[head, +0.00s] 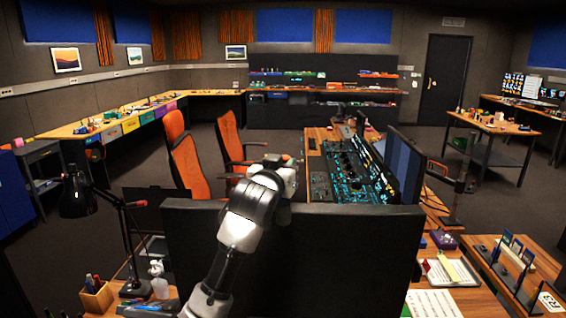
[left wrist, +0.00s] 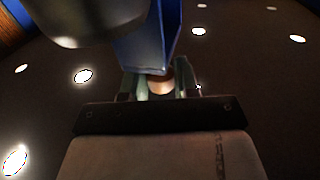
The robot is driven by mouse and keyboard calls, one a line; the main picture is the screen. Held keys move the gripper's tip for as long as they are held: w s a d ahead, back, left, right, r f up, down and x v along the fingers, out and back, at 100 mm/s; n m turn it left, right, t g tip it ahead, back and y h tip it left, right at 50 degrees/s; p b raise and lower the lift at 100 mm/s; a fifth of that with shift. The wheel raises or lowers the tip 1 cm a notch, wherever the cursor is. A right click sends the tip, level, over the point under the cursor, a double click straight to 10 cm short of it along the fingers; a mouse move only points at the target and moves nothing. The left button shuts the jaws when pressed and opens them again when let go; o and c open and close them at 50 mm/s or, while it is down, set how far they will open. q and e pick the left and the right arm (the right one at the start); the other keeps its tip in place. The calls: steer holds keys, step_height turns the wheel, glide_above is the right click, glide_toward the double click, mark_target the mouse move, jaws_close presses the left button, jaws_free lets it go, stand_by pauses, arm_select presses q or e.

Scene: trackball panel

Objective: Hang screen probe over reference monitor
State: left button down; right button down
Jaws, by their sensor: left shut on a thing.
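A wide dark panel (head: 385,255), seen from its plain back, stands upright in front of me; I take it to be the reference monitor. My left arm crosses in front of it, and my left gripper (head: 282,168) is above and beyond its top edge. In the left wrist view the gripper (left wrist: 160,85) is shut on a small copper-coloured piece (left wrist: 158,78), probably part of the screen probe. A blue angular piece (left wrist: 148,45) shows just above the fingers; I cannot tell if it belongs to the probe. The wrist hides most of the held thing in the head view.
A lit control console (head: 345,170) stands behind the panel, with dark blue screens (head: 403,165) at its right. Orange chairs (head: 186,165) stand left of it. A black desk lamp (head: 125,225) and pen box (head: 97,297) are at the front left. Papers (head: 450,272) lie at the right.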

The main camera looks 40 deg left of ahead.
arm_select(q)
steer(key=shift+f+b, duration=2)
steer(key=shift+f, duration=1.55)
steer(key=c, duration=0.8)
jaws_free()
steer(key=shift+o, duration=0.2)
steer(key=shift+f, duration=0.1)
